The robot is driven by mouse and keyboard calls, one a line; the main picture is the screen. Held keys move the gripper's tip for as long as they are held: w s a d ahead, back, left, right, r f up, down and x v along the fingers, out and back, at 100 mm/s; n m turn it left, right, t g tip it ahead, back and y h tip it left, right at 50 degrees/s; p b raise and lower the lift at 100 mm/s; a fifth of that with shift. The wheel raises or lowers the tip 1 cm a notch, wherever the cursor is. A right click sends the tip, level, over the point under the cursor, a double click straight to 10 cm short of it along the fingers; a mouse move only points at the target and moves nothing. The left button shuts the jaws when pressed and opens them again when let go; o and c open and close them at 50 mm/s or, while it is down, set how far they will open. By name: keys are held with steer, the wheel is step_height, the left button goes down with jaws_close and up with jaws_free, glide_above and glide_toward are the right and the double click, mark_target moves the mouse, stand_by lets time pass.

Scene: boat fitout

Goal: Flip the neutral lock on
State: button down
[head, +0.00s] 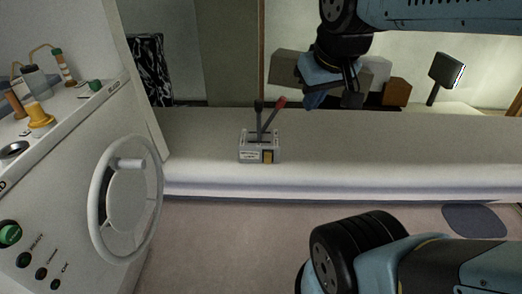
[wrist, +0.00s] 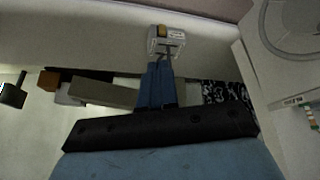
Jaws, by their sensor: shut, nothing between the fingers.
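A small grey lever box (head: 246,148) sits near the front edge of the pale bench. It has a black-topped lever (head: 259,106) and a red-topped lever (head: 280,103). A yellow-orange piece (head: 268,156) on its front face may be the neutral lock; its setting is too small to tell. My gripper (head: 313,101) is shut and empty, above the bench, to the right of the levers and apart from them. In the wrist view the blue fingers (wrist: 155,84) point toward the box (wrist: 154,46), and the yellow piece (wrist: 162,31) shows on its far side.
A white console with a steering wheel (head: 94,207) stands at the left. Grey and brown blocks (head: 397,92) and a dark screen on a stand (head: 446,70) are behind the bench at the right. The bench around the box is clear.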

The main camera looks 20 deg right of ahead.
steer(key=w+f+n+g+h, duration=0.2)
steer(key=w+f+n, duration=0.8)
steer(key=w+n, duration=0.45)
steer(key=w+f+n, duration=0.4)
steer(key=f+n, duration=0.4)
steer(key=w+a+f+n+g+y, duration=0.1)
steer(key=w+f+n, duration=0.3)
steer(key=f+n, duration=0.4)
steer(key=shift+w+a+f+n+y, duration=0.25)
steer(key=shift+w+a+n+y, duration=0.05)
steer(key=shift+n, duration=0.15)
